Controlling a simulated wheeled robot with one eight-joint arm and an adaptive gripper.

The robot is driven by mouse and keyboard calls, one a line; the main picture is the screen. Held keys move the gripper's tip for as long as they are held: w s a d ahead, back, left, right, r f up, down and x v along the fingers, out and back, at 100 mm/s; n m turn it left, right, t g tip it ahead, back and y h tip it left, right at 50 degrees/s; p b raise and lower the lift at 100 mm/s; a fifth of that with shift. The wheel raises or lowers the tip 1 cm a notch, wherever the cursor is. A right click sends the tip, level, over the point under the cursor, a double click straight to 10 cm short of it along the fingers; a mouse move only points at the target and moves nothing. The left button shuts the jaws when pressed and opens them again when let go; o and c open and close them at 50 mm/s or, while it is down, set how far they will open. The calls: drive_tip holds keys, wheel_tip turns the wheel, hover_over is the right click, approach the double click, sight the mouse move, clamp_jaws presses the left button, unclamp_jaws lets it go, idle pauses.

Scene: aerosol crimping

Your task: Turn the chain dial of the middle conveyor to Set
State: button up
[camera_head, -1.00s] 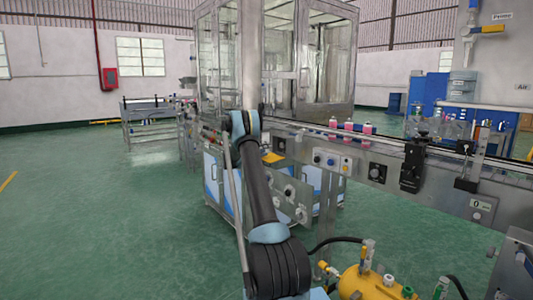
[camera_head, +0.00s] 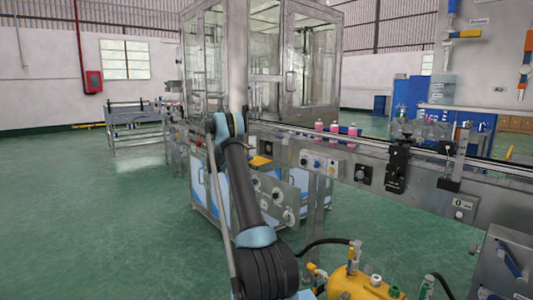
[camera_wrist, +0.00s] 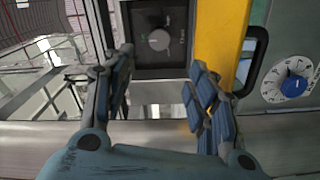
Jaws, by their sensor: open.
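In the wrist view a round grey knob (camera_wrist: 159,40) sits on a dark square plate (camera_wrist: 145,18), beyond and between my fingertips. Its markings are too blurred to read, so I cannot tell its setting. My gripper (camera_wrist: 161,68) is open and empty, its two fingers apart below the plate and not visibly touching the knob. In the head view my arm reaches to the conveyor's left part, and my gripper is not clearly visible. A small dark plate (camera_head: 266,148) shows there beside the arm's end.
A yellow part (camera_wrist: 218,40) stands right of the knob, close to my right finger. Farther right is a blue dial (camera_wrist: 294,86) on a white scale. Pink bottles (camera_head: 319,127) stand on the conveyor. A yellow tank (camera_head: 355,284) with hoses is in front.

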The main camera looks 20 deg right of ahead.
sight(268, 149)
drive_tip(key=x, duration=1.4)
drive_tip(key=shift+d, duration=0.1)
drive_tip(key=shift+f, duration=0.1)
drive_tip(key=c, duration=1)
